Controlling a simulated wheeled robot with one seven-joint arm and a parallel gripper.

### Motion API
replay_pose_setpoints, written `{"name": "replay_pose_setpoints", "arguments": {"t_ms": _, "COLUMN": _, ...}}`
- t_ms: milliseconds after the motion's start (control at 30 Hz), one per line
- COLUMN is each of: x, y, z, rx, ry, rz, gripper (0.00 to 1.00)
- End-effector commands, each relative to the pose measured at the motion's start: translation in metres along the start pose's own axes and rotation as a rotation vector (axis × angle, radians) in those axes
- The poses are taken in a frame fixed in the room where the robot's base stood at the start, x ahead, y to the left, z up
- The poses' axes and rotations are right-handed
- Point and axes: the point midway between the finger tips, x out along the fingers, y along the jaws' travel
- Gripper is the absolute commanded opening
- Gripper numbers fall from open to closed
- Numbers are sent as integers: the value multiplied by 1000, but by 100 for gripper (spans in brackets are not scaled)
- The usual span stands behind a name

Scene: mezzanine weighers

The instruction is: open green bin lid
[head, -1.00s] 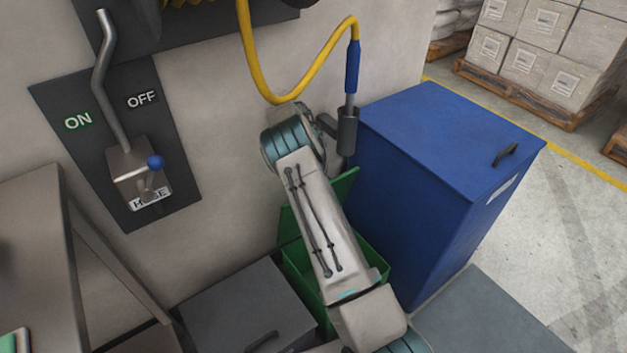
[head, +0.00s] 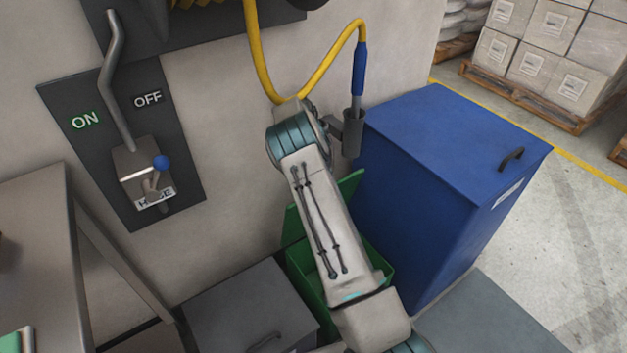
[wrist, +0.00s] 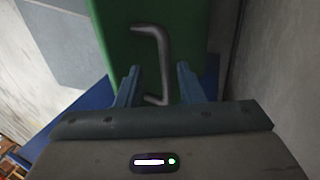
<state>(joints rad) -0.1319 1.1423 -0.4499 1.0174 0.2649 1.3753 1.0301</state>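The green bin (head: 381,264) stands between the grey bin and the blue bin, partly hidden by my arm. Its green lid (head: 350,186) is raised, tilted up at the back towards the wall, and the bin's inside shows. In the wrist view the lid (wrist: 188,28) fills the top middle, with a grey bar handle (wrist: 161,60) on it. My gripper (wrist: 156,82) is open, with one finger on each side of the handle's lower part and gaps visible. In the head view my gripper is hidden behind my arm.
A blue bin (head: 440,135) stands close on the right. A grey bin (head: 250,305) is on the left. A lever panel (head: 150,110) and yellow hose (head: 310,84) are on the wall. A table (head: 38,230) is at far left. Open floor (head: 565,235) lies right.

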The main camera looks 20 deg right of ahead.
Motion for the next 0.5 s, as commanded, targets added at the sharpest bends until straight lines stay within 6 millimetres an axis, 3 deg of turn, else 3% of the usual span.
{"name": "replay_pose_setpoints", "arguments": {"t_ms": 67, "x": -18, "y": 8, "z": 0, "rx": 0, "ry": 0, "rz": -2, "gripper": 34}}
{"name": "replay_pose_setpoints", "arguments": {"t_ms": 500, "x": -40, "y": 93, "z": -51, "rx": 0, "ry": 1, "rz": -1, "gripper": 34}}
